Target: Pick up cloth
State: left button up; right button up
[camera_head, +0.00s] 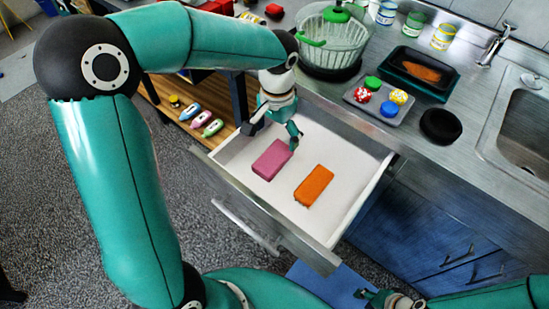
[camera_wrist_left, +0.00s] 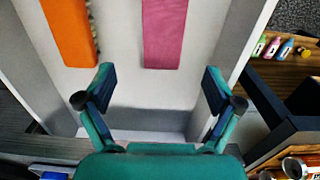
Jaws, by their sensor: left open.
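My left gripper (camera_head: 272,130) is over the back of the drawer, close behind the pink cloth. Its fingers (camera_wrist_left: 158,82) are spread and empty. My right gripper (camera_head: 388,300) shows only partly at the bottom edge; its opening is unclear.
On the counter above stand a green-lidded salad spinner (camera_head: 334,38), a tray with colored balls (camera_head: 378,98) and a black bowl (camera_head: 441,125). Small bottles (camera_head: 201,120) lie on a wooden shelf at left.

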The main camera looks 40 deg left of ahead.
aim_at(273, 157)
pick_arm(q)
jog(key=shift+s+a+f, duration=0.1)
jog(key=shift+s+f, duration=0.1)
jog(key=shift+f, duration=0.45)
jog(key=shift+s+f, duration=0.2)
jog(key=shift+f, duration=0.4)
jog(key=shift+w+f, duration=0.2)
jog(key=shift+f, duration=0.35)
jog(key=shift+s+a+f, duration=0.1)
jog(key=shift+f, duration=1.2)
jog(key=shift+a+f, duration=0.1)
jog(key=shift+f, duration=1.15)
jog(key=c, duration=1.1)
jog(key=shift+r, duration=0.1)
notch_tip(273, 157, up, 20)
jog(key=shift+f+p, duration=0.1)
jog(key=shift+p, duration=0.7)
